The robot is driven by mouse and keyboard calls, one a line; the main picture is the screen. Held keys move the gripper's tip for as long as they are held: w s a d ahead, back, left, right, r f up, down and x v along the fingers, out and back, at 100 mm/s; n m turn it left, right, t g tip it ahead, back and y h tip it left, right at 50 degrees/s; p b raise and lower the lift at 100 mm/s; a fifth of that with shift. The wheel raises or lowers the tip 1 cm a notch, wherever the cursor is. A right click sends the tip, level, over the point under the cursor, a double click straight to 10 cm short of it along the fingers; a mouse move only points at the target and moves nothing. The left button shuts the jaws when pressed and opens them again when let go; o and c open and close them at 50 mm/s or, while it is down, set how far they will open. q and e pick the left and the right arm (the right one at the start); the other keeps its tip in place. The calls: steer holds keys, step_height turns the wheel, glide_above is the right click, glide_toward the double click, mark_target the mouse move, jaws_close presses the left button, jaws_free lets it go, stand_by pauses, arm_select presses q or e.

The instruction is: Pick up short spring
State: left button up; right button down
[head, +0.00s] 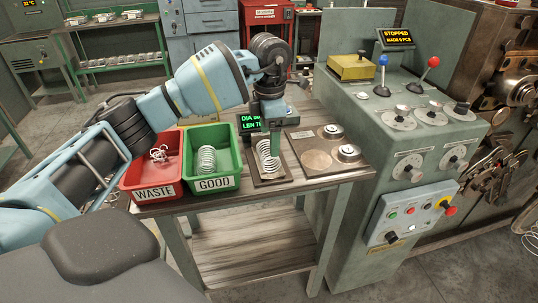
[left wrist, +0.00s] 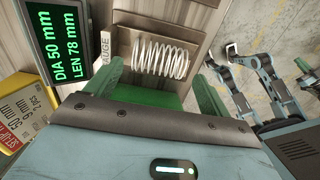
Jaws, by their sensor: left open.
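A silvery coil spring (head: 267,160) lies on the gauge plate (head: 276,178) on the bench. In the left wrist view the spring (left wrist: 160,58) lies sideways across the plate, just beyond my fingers. My left gripper (head: 272,145) reaches down over the plate from above. Its green fingers (left wrist: 160,82) are spread apart with nothing held, one towards each end of the spring. The gauge display (left wrist: 67,48) reads DIA 50 mm, LEN 78 mm. Another spring (head: 207,160) stands in the green GOOD bin (head: 226,181).
A red WASTE bin (head: 142,193) with tangled wire stands left of the GOOD bin. A plate with two round metal pieces (head: 317,150) lies right of the gauge. The grey-green machine (head: 385,140) with levers and knobs stands close on the right; its sign reads STOPPED.

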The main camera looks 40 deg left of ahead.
mark_target(268, 148)
arm_select(q)
steer(key=shift+f, duration=0.55)
step_height(268, 148, down, 4)
steer(key=shift+a+r, duration=0.1)
steer(key=shift+r, duration=0.15)
steer(key=shift+f, duration=0.45)
steer(key=shift+c, duration=0.5)
steer(key=c, duration=0.7)
steer(key=shift+c, duration=0.2)
arm_select(e)
steer(key=shift+w+r, duration=0.35)
steer(key=shift+w, duration=0.15)
arm_select(q)
steer(key=shift+r, duration=0.1)
